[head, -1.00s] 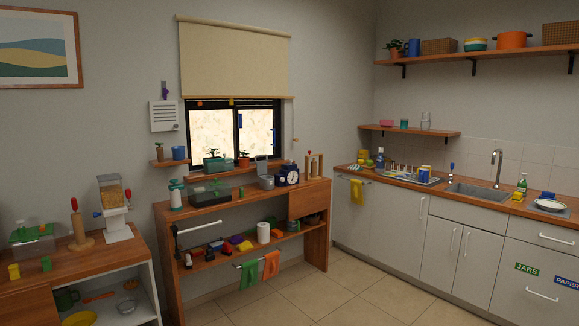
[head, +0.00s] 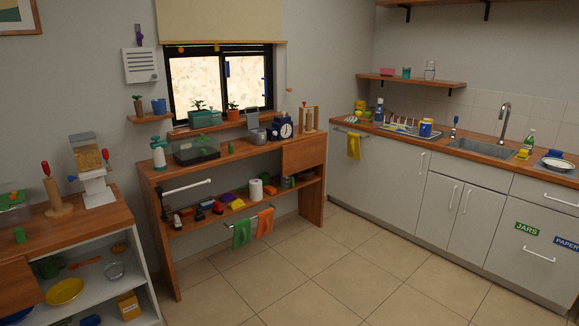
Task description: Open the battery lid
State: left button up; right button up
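I cannot make out a battery lid in the head view. A dark blue clock (head: 280,131) with a white dial stands on the wooden bench (head: 238,150) under the window. A small grey device with a raised panel (head: 256,131) stands just left of it. A white wall box (head: 140,65) with dark lines hangs left of the window. At this distance I cannot tell which of these has a battery lid. Neither of my grippers is in view.
The tiled floor (head: 330,255) is clear between the bench and the grey kitchen counter (head: 410,185). A wooden cabinet (head: 90,228) with a dispenser (head: 90,165) stands at left. Orange (head: 265,222) and green cloths hang from the bench's front rail.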

aim_at(283, 118)
jog(key=i, duration=2.75)
